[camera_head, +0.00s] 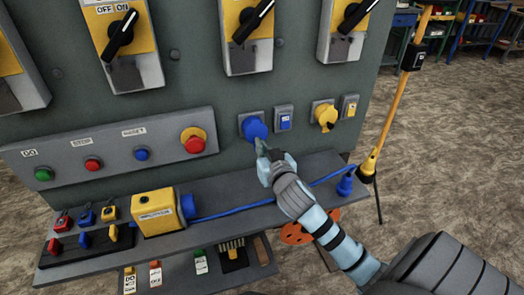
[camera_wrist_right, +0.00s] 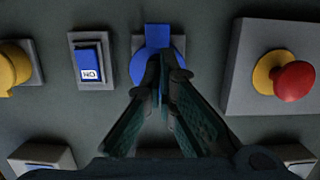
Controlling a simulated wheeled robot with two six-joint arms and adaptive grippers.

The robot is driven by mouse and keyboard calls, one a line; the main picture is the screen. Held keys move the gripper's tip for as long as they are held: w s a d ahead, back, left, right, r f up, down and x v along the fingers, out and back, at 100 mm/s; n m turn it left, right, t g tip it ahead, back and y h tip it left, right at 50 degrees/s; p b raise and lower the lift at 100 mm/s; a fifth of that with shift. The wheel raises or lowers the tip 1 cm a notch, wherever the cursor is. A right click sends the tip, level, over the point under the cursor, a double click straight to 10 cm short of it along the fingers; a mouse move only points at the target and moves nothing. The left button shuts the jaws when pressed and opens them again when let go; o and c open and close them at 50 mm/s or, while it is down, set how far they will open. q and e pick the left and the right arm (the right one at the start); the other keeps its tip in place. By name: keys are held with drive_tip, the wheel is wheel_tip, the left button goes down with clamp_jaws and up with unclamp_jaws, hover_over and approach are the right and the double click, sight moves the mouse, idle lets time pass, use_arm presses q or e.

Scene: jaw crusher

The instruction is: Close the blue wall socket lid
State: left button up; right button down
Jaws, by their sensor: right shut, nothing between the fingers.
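The blue wall socket (camera_head: 255,129) is on a grey plate on the green panel, with a round blue lid. In the right wrist view, the round blue lid (camera_wrist_right: 144,66) shows behind my fingertips, with a blue rectangular part at its top edge. I cannot tell how far the lid stands from the socket. My right gripper (camera_head: 262,150) is shut and empty, its tips at the lower edge of the lid. In the right wrist view the gripper (camera_wrist_right: 160,66) overlaps the lid; contact is unclear. My left gripper is out of view.
A blue switch (camera_head: 284,122) and a yellow socket (camera_head: 325,116) sit to the right of it. A red button on yellow (camera_head: 193,142) is to the left. Below, a shelf (camera_head: 235,205) carries a yellow box (camera_head: 158,214), a blue cable and a blue plug (camera_head: 345,186).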

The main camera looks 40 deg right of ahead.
drive_tip(key=f+t+b, duration=0.1)
drive_tip(key=b, duration=0.2)
drive_tip(key=w+t+b, duration=0.1)
drive_tip(key=b, duration=0.2)
drive_tip(key=shift+d+f+h, duration=0.15)
drive_tip(key=shift+f+h, duration=0.2)
drive_tip(key=shift+h, duration=0.05)
